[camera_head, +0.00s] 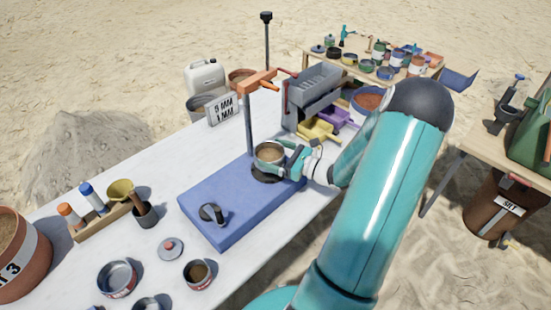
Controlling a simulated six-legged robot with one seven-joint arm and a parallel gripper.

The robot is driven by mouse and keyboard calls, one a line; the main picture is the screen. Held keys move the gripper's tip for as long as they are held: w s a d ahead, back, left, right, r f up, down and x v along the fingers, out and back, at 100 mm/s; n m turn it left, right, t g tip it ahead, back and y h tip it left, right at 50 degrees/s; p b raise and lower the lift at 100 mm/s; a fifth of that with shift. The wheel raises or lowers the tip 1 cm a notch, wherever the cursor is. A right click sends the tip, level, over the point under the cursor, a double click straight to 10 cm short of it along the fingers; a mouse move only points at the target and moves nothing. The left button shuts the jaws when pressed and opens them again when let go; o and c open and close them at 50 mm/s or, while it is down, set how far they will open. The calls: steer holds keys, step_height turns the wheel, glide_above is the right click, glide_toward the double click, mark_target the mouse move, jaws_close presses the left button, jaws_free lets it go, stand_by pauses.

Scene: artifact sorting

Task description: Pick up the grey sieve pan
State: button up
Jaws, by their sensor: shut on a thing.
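The sieve pan (269,147) is a round grey pan with brownish contents. It sits at or just above a dark round base (264,174) on the blue platform (215,190). My gripper (291,156) reaches in from the right and is shut on the pan's near right side. The fingertips are small and partly hidden against the pan. I cannot tell whether the pan's underside touches the dark base.
A post with an orange arm (257,82) stands just behind the pan. A grey slotted box (316,88) with yellow and purple trays stands to the right. A black knob (211,213) is on the platform.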

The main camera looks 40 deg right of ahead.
steer(key=r, duration=0.1)
steer(key=s+a+r, duration=0.2)
steer(key=shift+r, duration=0.35)
steer(key=s+a+r, duration=0.3)
steer(key=s+a, duration=0.3)
steer(key=shift+s+a+r, duration=0.15)
steer(key=shift+s+r, duration=0.05)
steer(key=shift+r, duration=0.2)
steer(key=shift+f, duration=0.2)
